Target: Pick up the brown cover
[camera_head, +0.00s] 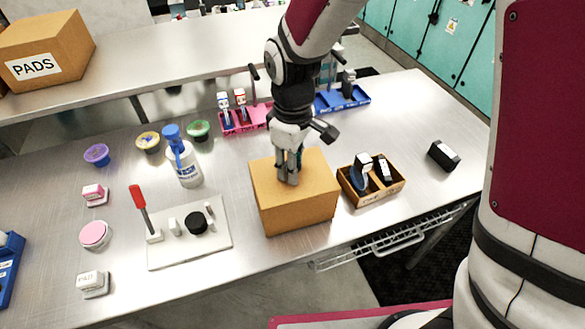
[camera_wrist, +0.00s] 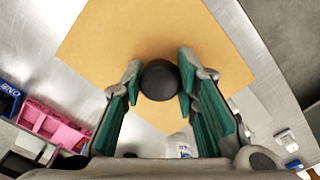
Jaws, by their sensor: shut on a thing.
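The brown cover (camera_head: 297,212) is a box-shaped piece standing on the metal table, right of the white board. It also fills the upper middle of the wrist view (camera_wrist: 125,40). A round black knob (camera_wrist: 159,80) is on its top. My gripper (camera_head: 288,180) is above the cover's top, pointing down. In the wrist view my gripper's green-padded fingers (camera_wrist: 159,88) are shut on the knob, one on each side. The cover's underside and anything beneath it are hidden. I cannot tell whether it is clear of the table.
A small wooden tray (camera_head: 374,197) with modules stands close to the cover's right. The white board (camera_head: 215,248) with a red-handled tool is to its left. A pink tray (camera_head: 233,129) and a blue tray (camera_head: 350,103) stand behind. A white bottle (camera_head: 186,167) is at the back left.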

